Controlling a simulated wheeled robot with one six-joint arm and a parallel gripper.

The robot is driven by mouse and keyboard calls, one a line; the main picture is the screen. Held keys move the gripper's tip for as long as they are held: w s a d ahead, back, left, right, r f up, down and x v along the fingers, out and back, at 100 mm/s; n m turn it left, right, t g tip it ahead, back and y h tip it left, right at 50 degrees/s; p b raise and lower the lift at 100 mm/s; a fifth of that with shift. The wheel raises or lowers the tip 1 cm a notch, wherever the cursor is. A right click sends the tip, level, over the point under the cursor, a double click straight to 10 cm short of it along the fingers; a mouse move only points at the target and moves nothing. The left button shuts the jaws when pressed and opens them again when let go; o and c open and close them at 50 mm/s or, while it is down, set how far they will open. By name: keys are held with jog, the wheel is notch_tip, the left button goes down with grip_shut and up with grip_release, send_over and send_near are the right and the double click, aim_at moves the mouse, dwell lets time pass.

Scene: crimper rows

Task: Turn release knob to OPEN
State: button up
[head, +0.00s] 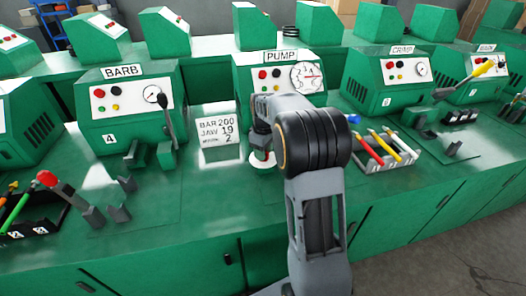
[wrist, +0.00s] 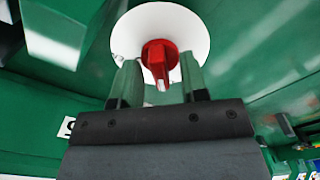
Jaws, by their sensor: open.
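The release knob (wrist: 160,62) is red with a pale pointer mark, on a round white dial (wrist: 125,35). In the wrist view its pointer end faces down the picture, toward my gripper. My gripper (wrist: 160,78) is open, with one finger on each side of the knob's lower end. I cannot tell whether the fingers touch it. No OPEN lettering can be read on the dial. In the head view the white dial (head: 263,160) shows partly below the PUMP machine (head: 280,75), and my arm hides the knob and most of my gripper.
A sign reading BAR 200, JAW 19 (head: 218,130) stands left of the dial. A tray of coloured-handled tools (head: 388,150) lies to the right. The BARB machine (head: 125,105) is at left and the CRIMP machine (head: 395,80) at right. The green bench front is mostly clear.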

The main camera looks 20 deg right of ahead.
grip_shut()
jog(key=shift+m, duration=0.3)
jog(key=m+p, duration=0.2)
jog(key=m, duration=0.2)
jog(key=shift+r, duration=0.1)
jog(key=m+p, duration=0.1)
jog(key=m, duration=0.3)
jog(key=shift+m, duration=0.3)
jog(key=m+p, duration=0.1)
jog(key=m, duration=0.3)
jog(key=m+p, duration=0.1)
jog(key=m, duration=0.3)
jog(key=shift+m, duration=0.5)
